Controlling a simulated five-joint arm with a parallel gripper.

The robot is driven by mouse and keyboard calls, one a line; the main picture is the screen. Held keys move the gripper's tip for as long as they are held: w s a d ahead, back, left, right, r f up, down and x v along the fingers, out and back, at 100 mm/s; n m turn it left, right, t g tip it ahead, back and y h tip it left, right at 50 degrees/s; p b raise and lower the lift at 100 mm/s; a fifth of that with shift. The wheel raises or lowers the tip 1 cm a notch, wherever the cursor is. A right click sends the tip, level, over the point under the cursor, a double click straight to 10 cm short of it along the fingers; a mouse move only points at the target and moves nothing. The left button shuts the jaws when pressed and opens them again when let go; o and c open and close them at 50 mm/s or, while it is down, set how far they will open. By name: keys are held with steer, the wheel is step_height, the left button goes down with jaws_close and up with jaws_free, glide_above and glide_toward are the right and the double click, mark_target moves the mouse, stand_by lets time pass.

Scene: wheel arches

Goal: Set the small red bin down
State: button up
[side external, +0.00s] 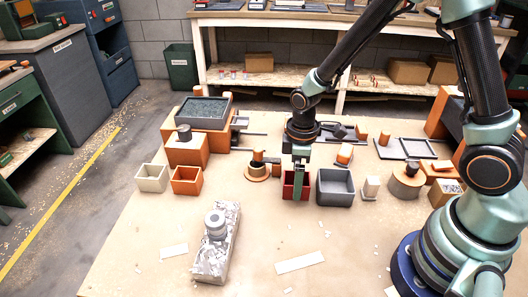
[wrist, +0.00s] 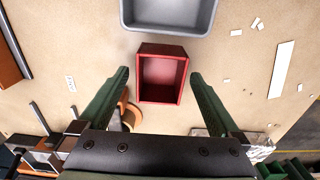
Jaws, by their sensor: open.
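The small red bin (side external: 290,190) stands upright on the tan worktop in the side view, just left of a larger grey bin (side external: 335,190). In the wrist view the red bin (wrist: 161,80) is empty and lies between my two fingers. My gripper (side external: 299,172) is over the red bin in the side view and hides part of its middle. In the wrist view my gripper (wrist: 159,75) is open, with a gap between each finger and the bin's sides. The bin appears to rest on the worktop.
The grey bin (wrist: 168,12) is close beside the red one. An orange bin (side external: 187,181) and a cream bin (side external: 151,178) stand further left. A round orange piece (side external: 257,172) is near the red bin's left. The front worktop is mostly clear, with a grey block (side external: 215,250) and white strips.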

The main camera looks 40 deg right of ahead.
step_height(320, 180, up, 11)
step_height(320, 180, up, 6)
steer(key=r+m+t, duration=0.1)
steer(key=m+t, duration=0.1)
steer(key=m, duration=0.2)
glide_above(309, 179)
steer(key=s+d+r+m+t, duration=0.2)
steer(key=s+r+m+t, duration=0.1)
steer(key=s+r+m, duration=0.1)
steer(key=shift+s+d+r+m+t, duration=0.2)
steer(key=shift+d+r+m+t, duration=0.1)
steer(key=shift+m, duration=0.2)
